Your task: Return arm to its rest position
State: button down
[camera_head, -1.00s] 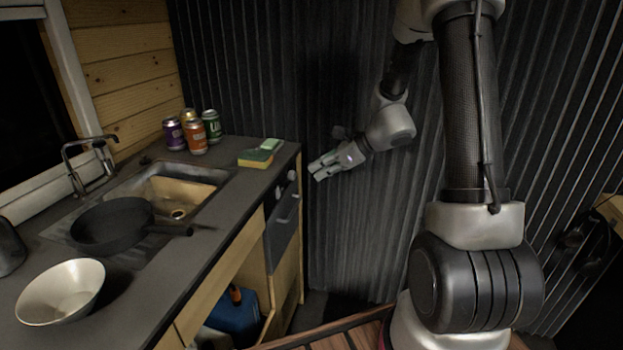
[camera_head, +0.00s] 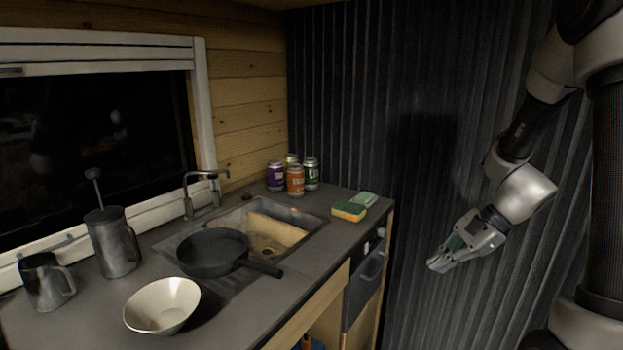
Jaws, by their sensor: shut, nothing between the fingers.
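My gripper (camera_head: 436,265) is at the right of the view, in front of the dark corrugated wall. It is shut with nothing between its fingers, and it points down and to the left. It hangs clear of the counter's right end, touching nothing that I can see. My arm comes down to it from the upper right; part of the arm is cut off by the right edge of the picture.
The counter (camera_head: 262,294) bears a black pan (camera_head: 212,252) by the sink (camera_head: 285,217), a white bowl (camera_head: 162,305), a metal press pot (camera_head: 113,242), a jug (camera_head: 47,283), several cans (camera_head: 295,180) and sponges (camera_head: 349,211). The corrugated wall (camera_head: 420,150) stands behind my gripper.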

jog(key=s+d+r+n+t+h, duration=0.1)
jog(key=s+d+r+n+h, duration=0.1)
jog(key=s+r+n, duration=0.5)
jog(key=s+d+r+n+t+h, duration=0.2)
jog(key=s+r+n+h, duration=0.3)
jog(key=s+r, duration=0.5)
jog(key=d+n, duration=0.1)
jog(key=n, duration=0.1)
jog(key=shift+s+d+r+n, duration=0.25)
jog(key=shift+r+n, duration=0.05)
jog(key=shift+n, duration=0.1)
jog(key=c, duration=2.2)
grip_release()
